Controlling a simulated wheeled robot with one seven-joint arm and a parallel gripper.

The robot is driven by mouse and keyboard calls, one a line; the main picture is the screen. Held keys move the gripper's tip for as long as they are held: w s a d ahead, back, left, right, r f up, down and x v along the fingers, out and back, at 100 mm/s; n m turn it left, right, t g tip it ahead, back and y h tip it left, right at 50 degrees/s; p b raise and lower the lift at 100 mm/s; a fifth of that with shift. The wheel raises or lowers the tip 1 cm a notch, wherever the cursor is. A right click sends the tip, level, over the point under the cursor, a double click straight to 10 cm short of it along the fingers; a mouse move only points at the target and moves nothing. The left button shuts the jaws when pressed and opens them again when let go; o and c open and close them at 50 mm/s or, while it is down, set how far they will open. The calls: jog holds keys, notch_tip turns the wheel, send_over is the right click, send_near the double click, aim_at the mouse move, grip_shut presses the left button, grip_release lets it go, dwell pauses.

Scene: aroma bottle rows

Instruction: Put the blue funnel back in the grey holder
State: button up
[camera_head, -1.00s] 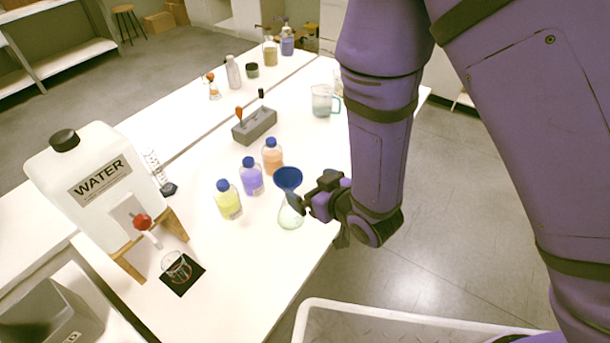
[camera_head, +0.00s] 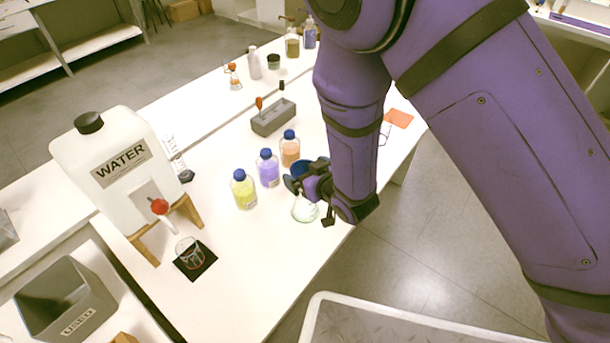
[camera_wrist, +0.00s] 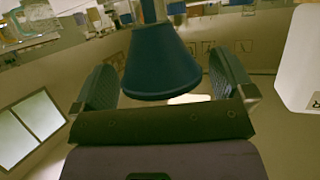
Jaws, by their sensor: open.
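The blue funnel (camera_head: 303,167) sits in the mouth of a clear glass flask (camera_head: 305,210) near the table's right edge, partly hidden by my gripper in the head view. In the wrist view the funnel (camera_wrist: 160,62) shows with its wide end down in the picture, between the two fingers of my gripper (camera_wrist: 163,82). The fingers are open, with a visible gap on each side of the funnel. In the head view my gripper (camera_head: 303,184) is at the funnel. The grey holder (camera_head: 273,118) is a block farther back, with an orange-handled tool and a dark-handled one standing in it.
Yellow (camera_head: 244,190), purple (camera_head: 268,170) and orange (camera_head: 290,150) blue-capped bottles stand left of the flask. A water canister (camera_head: 120,170) on a wooden stand and a glass on a black mat (camera_head: 206,267) are at the left. The table between bottles and holder is clear.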

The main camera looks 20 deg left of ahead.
jog(key=shift+w+a+f, duration=0.2)
jog(key=shift+w+a, duration=0.1)
jog(key=shift+a, duration=0.1)
jog(key=c, duration=0.9)
jog(key=shift+r, duration=0.1)
